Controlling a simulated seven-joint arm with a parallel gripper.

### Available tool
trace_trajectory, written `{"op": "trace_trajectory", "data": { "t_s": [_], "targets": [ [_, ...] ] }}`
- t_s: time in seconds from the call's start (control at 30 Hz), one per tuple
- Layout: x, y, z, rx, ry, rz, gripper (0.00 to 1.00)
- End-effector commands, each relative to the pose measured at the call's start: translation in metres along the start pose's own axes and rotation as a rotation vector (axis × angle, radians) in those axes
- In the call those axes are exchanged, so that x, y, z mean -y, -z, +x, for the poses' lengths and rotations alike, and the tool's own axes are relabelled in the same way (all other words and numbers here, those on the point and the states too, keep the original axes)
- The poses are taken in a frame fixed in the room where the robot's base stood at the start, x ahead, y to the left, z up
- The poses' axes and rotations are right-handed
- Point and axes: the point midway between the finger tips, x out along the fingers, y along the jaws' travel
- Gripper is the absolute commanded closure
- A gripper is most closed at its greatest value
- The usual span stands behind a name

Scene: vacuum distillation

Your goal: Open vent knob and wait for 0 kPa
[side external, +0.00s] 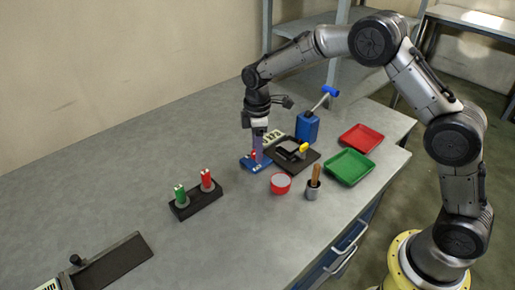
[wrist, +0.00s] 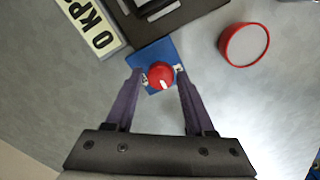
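The vent knob (wrist: 161,74) is round and red with a white pointer mark, and sits on a blue base plate (wrist: 152,50) with small white labels. In the wrist view my gripper (wrist: 159,71) is open, its two purple fingers on either side of the knob with visible gaps. In the side external view my gripper (side external: 258,149) points down over the blue base (side external: 251,165), and its fingers partly hide the knob. A sign (wrist: 88,30) reading "0 KPa" lies next to the base; it also shows in the side external view (side external: 272,137).
A dark device (side external: 304,161) with a yellow-tipped part stands close behind.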

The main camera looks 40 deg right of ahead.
Motion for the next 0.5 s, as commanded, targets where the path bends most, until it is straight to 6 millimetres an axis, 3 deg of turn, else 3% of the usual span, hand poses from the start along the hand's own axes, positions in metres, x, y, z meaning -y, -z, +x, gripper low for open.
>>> {"op": "trace_trajectory", "data": {
  "t_s": [0.1,0.37,0.5],
  "targets": [
    [0.000,0.000,0.001,0.001,0.002,0.001,0.28],
    [0.001,-0.001,0.001,0.002,0.003,0.002,0.28],
    [0.000,0.000,-0.009,0.000,0.000,0.002,0.28]
  ]
}}
